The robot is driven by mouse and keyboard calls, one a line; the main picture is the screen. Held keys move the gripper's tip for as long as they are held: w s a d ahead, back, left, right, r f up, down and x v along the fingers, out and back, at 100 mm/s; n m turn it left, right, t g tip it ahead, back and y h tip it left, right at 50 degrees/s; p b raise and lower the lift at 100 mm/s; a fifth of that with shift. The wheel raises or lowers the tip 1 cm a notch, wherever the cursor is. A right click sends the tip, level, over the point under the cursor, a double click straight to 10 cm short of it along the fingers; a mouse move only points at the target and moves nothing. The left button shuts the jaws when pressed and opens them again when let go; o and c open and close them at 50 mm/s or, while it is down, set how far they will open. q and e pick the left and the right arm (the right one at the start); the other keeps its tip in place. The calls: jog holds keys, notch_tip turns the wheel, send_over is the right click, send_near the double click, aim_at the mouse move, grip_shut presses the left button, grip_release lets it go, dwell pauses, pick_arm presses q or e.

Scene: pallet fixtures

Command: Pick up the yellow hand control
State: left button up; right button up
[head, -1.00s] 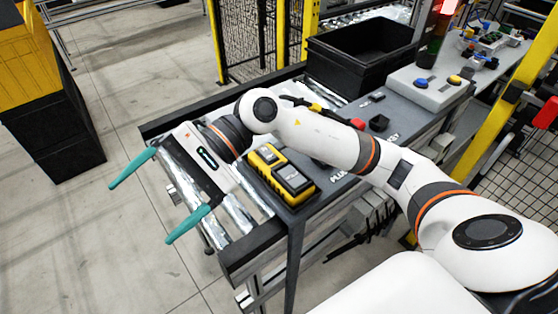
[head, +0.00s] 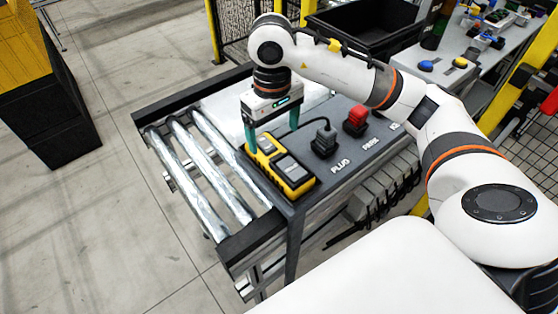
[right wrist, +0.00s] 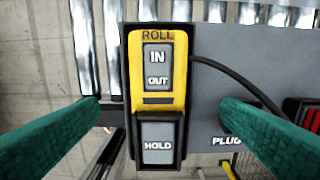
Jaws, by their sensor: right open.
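The yellow hand control (head: 281,165), with a black body and grey buttons, lies at the near left end of the grey panel. In the right wrist view the hand control (right wrist: 158,85) stands upright in the picture, its buttons marked IN, OUT and HOLD. My right gripper (head: 272,138) points down over its far end, its teal fingers apart. In the right wrist view the fingers (right wrist: 158,112) show on either side of the hand control, with gaps between. Contact cannot be made out. My left gripper is not in view.
A dark plug (head: 325,140) with a cable and a red-topped block (head: 356,120) stand on the grey panel (head: 338,187). A roller conveyor (head: 205,165) runs along the left. A black bin (head: 370,35) stands behind. Blue and yellow buttons sit at the right rear.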

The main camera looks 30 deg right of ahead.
aim_at(275, 155)
jog(key=f+p, duration=0.1)
jog(key=f, duration=0.2)
jog(key=f+p, duration=0.1)
jog(key=f, duration=0.1)
jog(key=shift+s+f+p, duration=0.1)
jog(key=shift+s+p, duration=0.25)
jog(key=shift+f, duration=0.25)
jog(key=shift+w+a, duration=0.1)
jog(key=c, duration=1.3)
